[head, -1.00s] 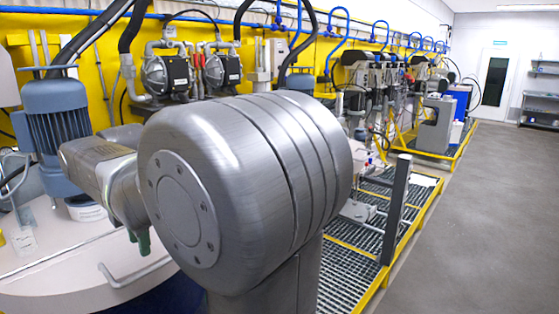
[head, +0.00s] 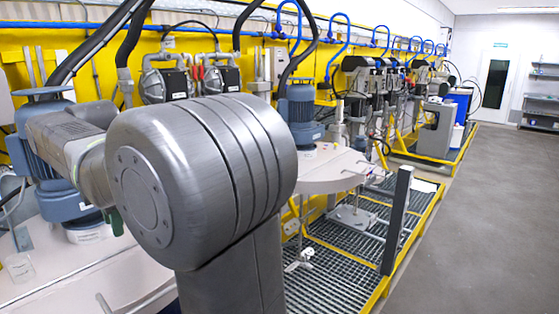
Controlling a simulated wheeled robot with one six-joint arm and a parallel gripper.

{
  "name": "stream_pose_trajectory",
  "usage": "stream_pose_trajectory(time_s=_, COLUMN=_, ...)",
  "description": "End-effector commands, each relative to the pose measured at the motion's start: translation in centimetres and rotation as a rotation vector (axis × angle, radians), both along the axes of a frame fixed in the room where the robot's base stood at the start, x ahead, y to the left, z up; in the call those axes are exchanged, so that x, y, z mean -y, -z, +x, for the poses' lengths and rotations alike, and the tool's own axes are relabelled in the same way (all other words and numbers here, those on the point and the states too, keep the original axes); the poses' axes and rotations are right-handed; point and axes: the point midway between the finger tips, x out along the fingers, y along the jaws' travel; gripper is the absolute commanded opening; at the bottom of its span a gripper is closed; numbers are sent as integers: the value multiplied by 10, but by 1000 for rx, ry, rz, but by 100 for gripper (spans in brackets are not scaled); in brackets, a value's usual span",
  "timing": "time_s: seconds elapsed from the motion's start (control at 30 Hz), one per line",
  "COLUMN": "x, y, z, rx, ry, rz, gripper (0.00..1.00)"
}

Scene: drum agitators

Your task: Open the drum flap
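A pale drum lid (head: 75,277) with a light metal bar handle (head: 148,300) fills the lower left, under my arm. A second pale drum lid (head: 325,177) with a bar handle (head: 362,168) shows right of my arm. I cannot tell a flap's edges on either lid; my arm covers part of the near one. My arm reaches left over the near drum. A small dark green tip (head: 115,222) shows below my wrist, above the near lid, and seems to be part of my gripper. The rest of the gripper is hidden behind my arm, so its opening does not show.
A blue-grey agitator motor (head: 45,150) stands on the near drum, close to my arm. Another motor (head: 301,112) stands over the second drum. A grey post (head: 397,220) rises from the yellow-edged grating (head: 345,275). Open grey floor (head: 475,230) lies at right.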

Motion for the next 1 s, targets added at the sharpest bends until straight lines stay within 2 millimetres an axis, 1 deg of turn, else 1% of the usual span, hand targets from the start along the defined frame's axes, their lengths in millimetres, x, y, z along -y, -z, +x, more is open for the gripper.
stream_pose_trajectory(time_s=0.03, x=-6, y=-6, z=5, rx=0, ry=0, rz=0, gripper=33)
stream_pose_trajectory(time_s=0.43, x=-43, y=-35, z=37, rx=0, ry=0, rz=0, gripper=33)
stream_pose_trajectory(time_s=0.73, x=-71, y=-48, z=61, rx=0, ry=1, rz=0, gripper=33)
stream_pose_trajectory(time_s=1.0, x=-94, y=-54, z=81, rx=0, ry=1, rz=0, gripper=33)
